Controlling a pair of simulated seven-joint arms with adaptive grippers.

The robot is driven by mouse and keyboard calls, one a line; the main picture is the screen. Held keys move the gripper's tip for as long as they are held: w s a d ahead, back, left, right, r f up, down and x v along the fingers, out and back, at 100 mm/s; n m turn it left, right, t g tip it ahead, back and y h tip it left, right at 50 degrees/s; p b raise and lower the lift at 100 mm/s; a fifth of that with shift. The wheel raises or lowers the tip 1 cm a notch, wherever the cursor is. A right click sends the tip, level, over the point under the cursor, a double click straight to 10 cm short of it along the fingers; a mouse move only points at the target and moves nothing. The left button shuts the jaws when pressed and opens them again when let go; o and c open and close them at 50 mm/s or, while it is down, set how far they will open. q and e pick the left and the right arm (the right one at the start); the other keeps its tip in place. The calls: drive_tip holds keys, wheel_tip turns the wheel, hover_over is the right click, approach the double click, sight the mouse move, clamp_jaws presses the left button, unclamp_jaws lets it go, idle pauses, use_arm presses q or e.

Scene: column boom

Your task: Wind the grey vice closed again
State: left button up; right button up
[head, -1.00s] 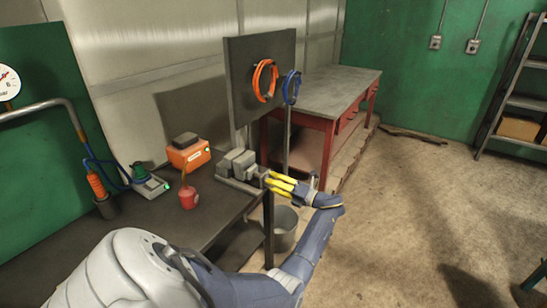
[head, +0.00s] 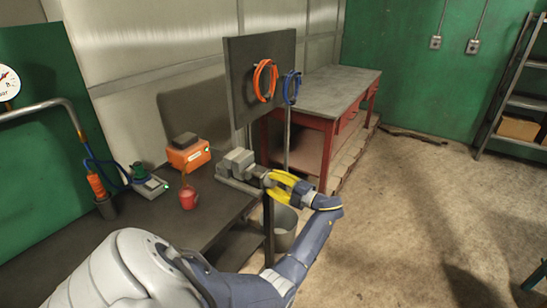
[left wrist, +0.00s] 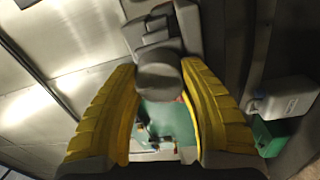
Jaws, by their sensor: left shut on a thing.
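The grey vice (head: 238,166) sits on the dark bench near its right end. Its screw end, a rounded grey knob (left wrist: 158,78), points toward my left gripper (head: 276,184). The left gripper's yellow fingers are around that screw end and shut on it, just off the bench edge. In the left wrist view, the fingers (left wrist: 160,92) stand on either side of the knob, with the vice body (left wrist: 155,32) beyond it. The jaw gap is too small to judge. My right gripper is not in view.
An orange box (head: 188,155), a red can (head: 188,198) and a green-topped device (head: 147,183) stand left of the vice. A dark panel (head: 240,75) with orange and blue hoops rises behind. A grey bucket (head: 285,228) is below. The floor to the right is open.

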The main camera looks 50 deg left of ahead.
use_arm(q)
drive_tip(key=shift+s+f, duration=0.15)
drive_tip(key=shift+s, duration=0.05)
idle(0.3)
drive_tip(key=o, duration=1.3)
drive_tip(key=shift+v, duration=6)
